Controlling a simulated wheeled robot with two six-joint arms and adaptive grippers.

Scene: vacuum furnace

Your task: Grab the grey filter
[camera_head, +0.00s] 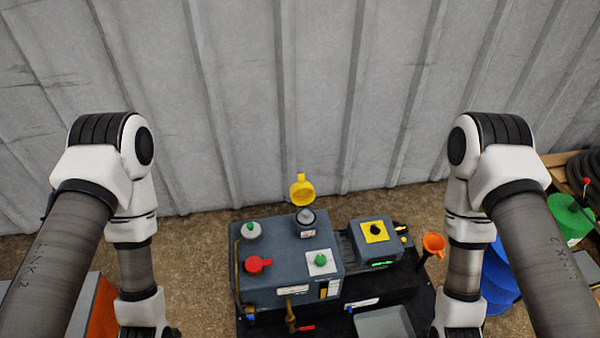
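A grey, rounded cone-like piece (306,217), which may be the grey filter, stands in a dark round port on top of the blue-grey machine (290,265), near its back edge. A yellow round cap (302,190) stands upright just behind it. A light grey round piece with a green top (251,230) sits at the machine's back left corner; I cannot tell for sure which piece is the filter. My two arms come down on either side of the machine, and both grippers are below the picture's lower edge.
The machine top also has a red knob (257,264) and a green knob on a white plate (321,261). Right of it stand a yellow-topped control box (375,231), an orange funnel (433,243) and a grey tray (384,324). A corrugated wall (300,90) closes the back.

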